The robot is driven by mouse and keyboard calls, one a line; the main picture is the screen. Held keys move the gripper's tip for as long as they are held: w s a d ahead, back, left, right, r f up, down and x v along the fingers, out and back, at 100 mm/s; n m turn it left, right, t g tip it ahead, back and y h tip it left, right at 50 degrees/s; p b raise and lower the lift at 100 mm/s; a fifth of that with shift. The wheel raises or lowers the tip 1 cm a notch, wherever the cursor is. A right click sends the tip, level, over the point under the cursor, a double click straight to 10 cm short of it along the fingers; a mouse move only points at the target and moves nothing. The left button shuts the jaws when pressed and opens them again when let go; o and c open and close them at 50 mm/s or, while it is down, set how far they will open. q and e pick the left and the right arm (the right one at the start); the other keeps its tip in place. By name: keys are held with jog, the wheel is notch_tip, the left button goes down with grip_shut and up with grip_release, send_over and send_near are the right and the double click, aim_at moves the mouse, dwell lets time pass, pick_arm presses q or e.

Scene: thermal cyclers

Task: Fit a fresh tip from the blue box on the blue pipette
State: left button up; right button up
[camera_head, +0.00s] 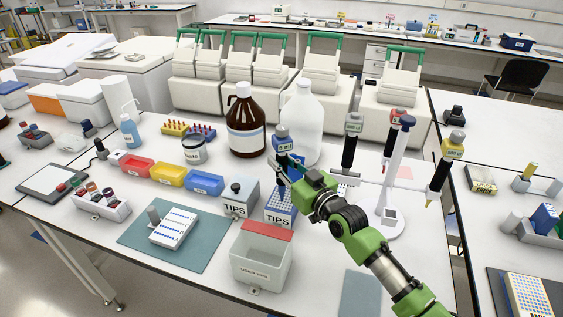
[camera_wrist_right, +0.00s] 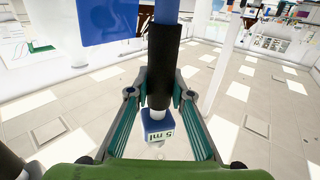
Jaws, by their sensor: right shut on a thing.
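The blue pipette (camera_head: 282,146), labelled 5 ml, stands roughly upright over the blue tip box (camera_head: 278,219), which is marked TIPS and has tips in its top. My right gripper (camera_head: 284,171) is shut on the pipette's dark body, just above the box. In the right wrist view the fingers close around the black grip of the pipette (camera_wrist_right: 161,75), with its blue labelled cap below. The pipette's lower end is close to the tips at the back of the box; I cannot tell whether it touches one. My left gripper is not in view.
A grey TIPS box (camera_head: 239,199) stands left of the blue one. A clear bin with a red lid edge (camera_head: 262,262) is in front. The pipette stand (camera_head: 385,222) with other pipettes is at the right. Brown (camera_head: 245,122) and white (camera_head: 302,120) bottles stand behind.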

aim_at(286, 135)
jog(key=shift+f, duration=0.3)
dwell(0.5)
jog(key=shift+r+p, duration=3.9)
jog(key=shift+r, duration=1.15)
